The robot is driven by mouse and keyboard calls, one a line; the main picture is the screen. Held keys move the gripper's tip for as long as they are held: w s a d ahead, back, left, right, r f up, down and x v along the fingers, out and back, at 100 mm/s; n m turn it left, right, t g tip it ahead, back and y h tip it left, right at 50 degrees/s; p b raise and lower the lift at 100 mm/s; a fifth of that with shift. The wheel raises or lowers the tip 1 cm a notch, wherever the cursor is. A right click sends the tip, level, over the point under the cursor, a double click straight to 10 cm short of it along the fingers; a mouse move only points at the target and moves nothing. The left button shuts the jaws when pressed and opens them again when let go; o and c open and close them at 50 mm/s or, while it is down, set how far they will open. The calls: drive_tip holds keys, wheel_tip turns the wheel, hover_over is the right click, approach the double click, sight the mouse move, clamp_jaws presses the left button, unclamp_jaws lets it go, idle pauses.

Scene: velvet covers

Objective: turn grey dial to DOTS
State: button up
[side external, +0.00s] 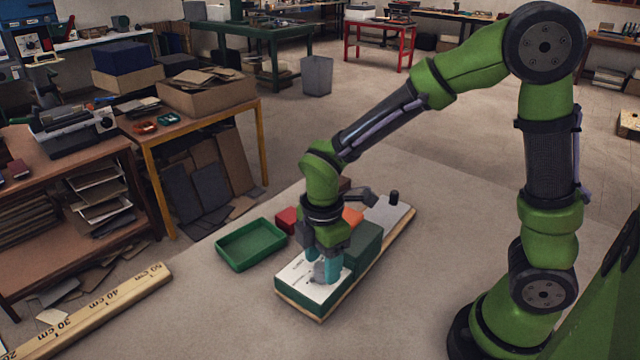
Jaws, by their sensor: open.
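A grey dial (318,271) sits on the white top plate (297,279) of a green box on a wooden board (318,317). Small dark marks are on the plate near the dial, too small to read, so I cannot tell which mark the dial points at. My gripper (322,268) points down over the plate. Its teal fingers are open, one on each side of the dial. I cannot tell whether they touch it. The fingers and the gripper body hide part of the dial.
A green tray (221,258) lies left of the board, with a red block (287,219) near it. A taller green block (366,247) and an orange piece (352,216) stand behind the plate. A wooden ruler (100,311) lies at left. The front surface is clear.

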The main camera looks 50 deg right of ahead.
drive_tip(key=shift+f, duration=0.75)
drive_tip(key=c, duration=1)
drive_tip(key=shift+c, duration=0.2)
